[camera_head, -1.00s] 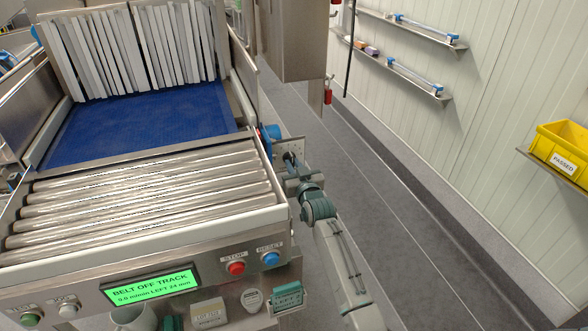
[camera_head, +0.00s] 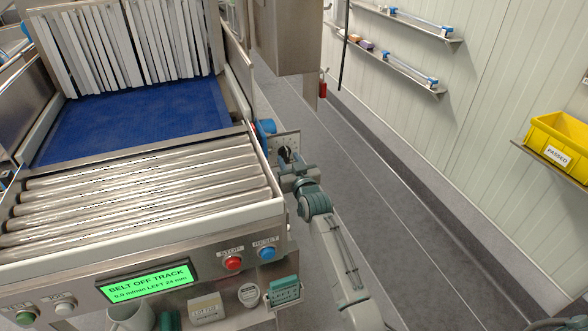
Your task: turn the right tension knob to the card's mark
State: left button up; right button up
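My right gripper (camera_head: 288,160) is at the right side of the conveyor, against a metal bracket plate (camera_head: 286,143) with holes. Its fingers are small and dark there, and I cannot tell whether they are open or shut. The right tension knob cannot be made out clearly; the gripper covers that spot. A teal card (camera_head: 284,291) hangs at the right end of the front panel; its mark is too small to read. The green display (camera_head: 150,281) reads "BELT OFF TRACK", "0.0 m/min LEFT 24 mm". My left gripper is not in view.
A blue part (camera_head: 265,131) sits beside the plate. Steel rollers (camera_head: 140,195) and a blue belt (camera_head: 135,118) lie to the left. The panel has a red STOP button (camera_head: 232,263) and a blue RESET button (camera_head: 267,253). Grey floor (camera_head: 400,210) is clear on the right.

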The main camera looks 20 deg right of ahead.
jog(key=s+b, duration=0.1)
jog(key=s, duration=0.9)
jog(key=shift+s+d+b, duration=0.15)
jog(key=shift+b, duration=0.25)
